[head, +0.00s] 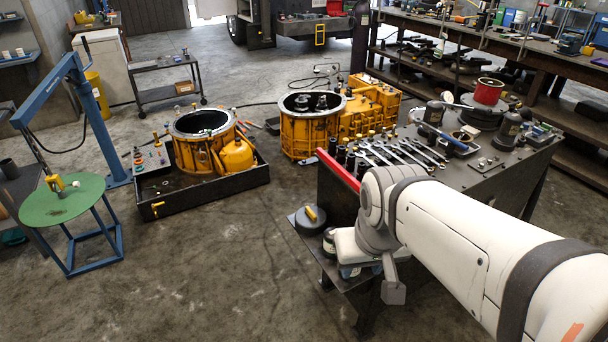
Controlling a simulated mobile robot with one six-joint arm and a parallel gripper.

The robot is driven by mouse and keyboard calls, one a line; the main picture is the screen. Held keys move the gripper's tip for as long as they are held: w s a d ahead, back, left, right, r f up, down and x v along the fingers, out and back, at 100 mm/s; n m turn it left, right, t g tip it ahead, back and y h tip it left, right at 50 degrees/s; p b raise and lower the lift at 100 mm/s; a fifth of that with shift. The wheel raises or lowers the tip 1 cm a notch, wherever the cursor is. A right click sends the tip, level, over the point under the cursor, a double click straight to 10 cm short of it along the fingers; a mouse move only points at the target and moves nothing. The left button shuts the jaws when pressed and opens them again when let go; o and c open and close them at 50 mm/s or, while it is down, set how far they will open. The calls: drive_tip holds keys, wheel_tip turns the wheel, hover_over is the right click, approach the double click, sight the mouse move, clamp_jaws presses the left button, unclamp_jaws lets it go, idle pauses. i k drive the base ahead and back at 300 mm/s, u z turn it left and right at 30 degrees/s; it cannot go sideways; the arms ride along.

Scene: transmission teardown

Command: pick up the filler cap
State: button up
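No part can be surely told as the filler cap in the head view. A round dark piece with a yellow bar on top (309,217) sits at the near left corner of the workbench. Several small caps and fittings (148,158) lie in the black tray, too small to tell apart. My white arm comes in from the lower right, and its grey wrist is over the near end of the bench. A grey angular end piece (393,291) hangs below the wrist. Gripper fingers cannot be made out, nor whether anything is held.
The workbench (487,163) carries a row of wrenches (400,152), dark cylinders and a red spool (488,92). Yellow transmission housings (310,130) stand behind it and in the black tray (212,197). A green round table (64,203) and blue hoist (88,105) stand left. The front floor is clear.

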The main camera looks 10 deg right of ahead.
sight(310, 220)
drive_tip(key=u, duration=0.05)
drive_tip(key=i, duration=1)
drive_tip(key=z, duration=0.1)
